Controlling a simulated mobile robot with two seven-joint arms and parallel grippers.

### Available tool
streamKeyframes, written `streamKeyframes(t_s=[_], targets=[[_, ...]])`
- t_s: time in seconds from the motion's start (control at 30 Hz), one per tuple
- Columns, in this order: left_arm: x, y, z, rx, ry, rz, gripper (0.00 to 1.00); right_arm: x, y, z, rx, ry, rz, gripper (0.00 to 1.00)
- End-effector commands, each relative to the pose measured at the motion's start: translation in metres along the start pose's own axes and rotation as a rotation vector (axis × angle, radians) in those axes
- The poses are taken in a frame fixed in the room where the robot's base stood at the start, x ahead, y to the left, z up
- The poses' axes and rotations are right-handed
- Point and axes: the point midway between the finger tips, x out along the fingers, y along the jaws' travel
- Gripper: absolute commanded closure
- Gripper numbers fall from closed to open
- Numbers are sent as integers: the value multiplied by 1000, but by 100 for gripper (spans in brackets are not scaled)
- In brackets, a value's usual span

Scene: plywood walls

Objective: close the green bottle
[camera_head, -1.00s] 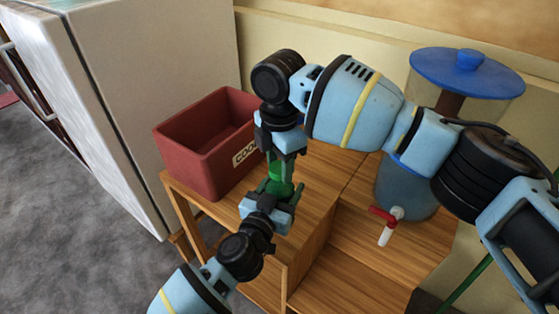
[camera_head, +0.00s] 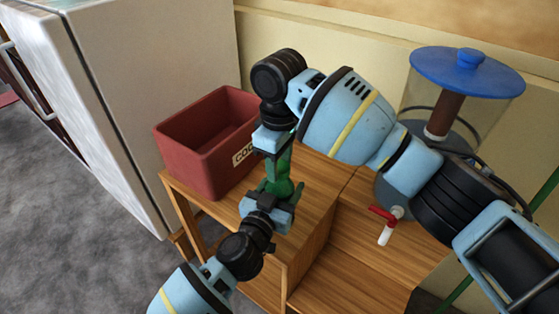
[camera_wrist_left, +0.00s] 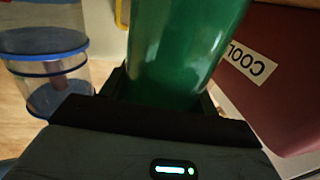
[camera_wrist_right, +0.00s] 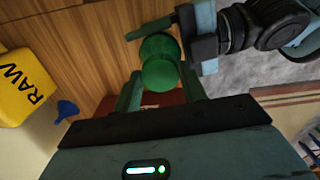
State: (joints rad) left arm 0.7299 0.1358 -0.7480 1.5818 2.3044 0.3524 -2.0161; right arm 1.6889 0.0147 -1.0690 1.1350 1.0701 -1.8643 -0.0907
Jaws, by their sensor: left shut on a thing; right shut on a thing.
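The green bottle (camera_head: 281,187) stands upright between my two grippers, above the wooden table. My left gripper (camera_head: 270,202) is shut around its body. In the left wrist view the bottle (camera_wrist_left: 185,45) fills the space between the jaws. My right gripper (camera_head: 281,168) comes from above and is shut at the bottle's top. In the right wrist view the rounded green bottle (camera_wrist_right: 160,68) shows between and beyond the right fingers. The fingers hide what they grip; a separate cap cannot be made out.
A red crate (camera_head: 185,152) with a partly hidden label stands left of the bottle on the wooden table (camera_head: 345,240). A dispenser with a blue lid (camera_head: 468,68) and red tap (camera_head: 382,214) stands right. The right wrist view shows a yellow crate (camera_wrist_right: 25,85) and a blue funnel (camera_wrist_right: 66,108).

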Motion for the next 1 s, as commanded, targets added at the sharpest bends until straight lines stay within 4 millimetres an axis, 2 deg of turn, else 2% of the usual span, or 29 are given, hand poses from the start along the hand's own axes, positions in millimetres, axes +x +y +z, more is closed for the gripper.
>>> streamKeyframes(t_s=[0.13, 0.3, 0.33, 0.5, 0.8, 1.0], targets=[[0, 0, 1, 0, -2, 0, 100, 0, -1, 0, 215, 0, -3, 86], [0, 0, 1, 0, -2, 0, 100, 0, 0, 0, 225, 0, 0, 86], [0, 0, 1, 0, -2, 0, 100, 0, 0, 0, 224, 0, 0, 55], [0, 0, 1, 0, -2, 0, 100, 0, 0, 0, 223, 0, 0, 33], [0, 0, 1, 0, -2, 0, 100, -1, 0, 0, 222, 1, 0, 33], [0, 0, 1, 0, -2, 0, 100, -22, 0, -1, 220, 3, 1, 33]])
